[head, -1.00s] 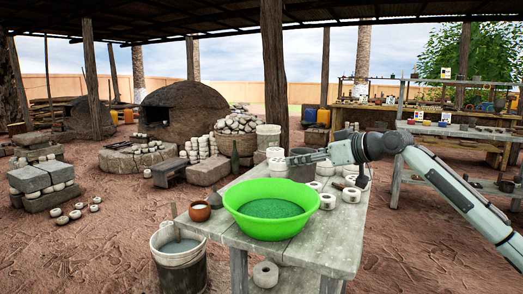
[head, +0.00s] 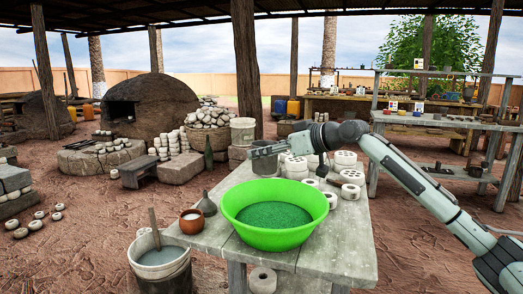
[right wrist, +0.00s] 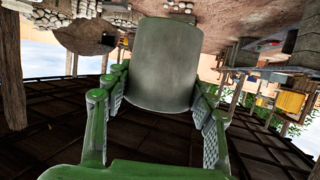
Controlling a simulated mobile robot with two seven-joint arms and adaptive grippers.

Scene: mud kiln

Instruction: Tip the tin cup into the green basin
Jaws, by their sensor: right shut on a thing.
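The tin cup (right wrist: 168,65) is a plain grey-green cylinder in the right wrist view, between the two fingers of my right gripper (right wrist: 158,110). In the head view, my right gripper (head: 262,150) is shut on the cup (head: 264,167), above and just behind the far rim of the green basin. The cup hangs as a dark shape below the fingers. I cannot tell which end is open or what it holds. The green basin (head: 235,219) stands upright on the table with dark green contents. My left gripper is out of view.
The wooden table (head: 340,250) also carries a small brown pot (head: 192,221) on the left and white perforated blocks (head: 350,193) on the right. A bucket (head: 160,258) stands at the table's left front. Shelves (head: 435,122) stand behind my right arm.

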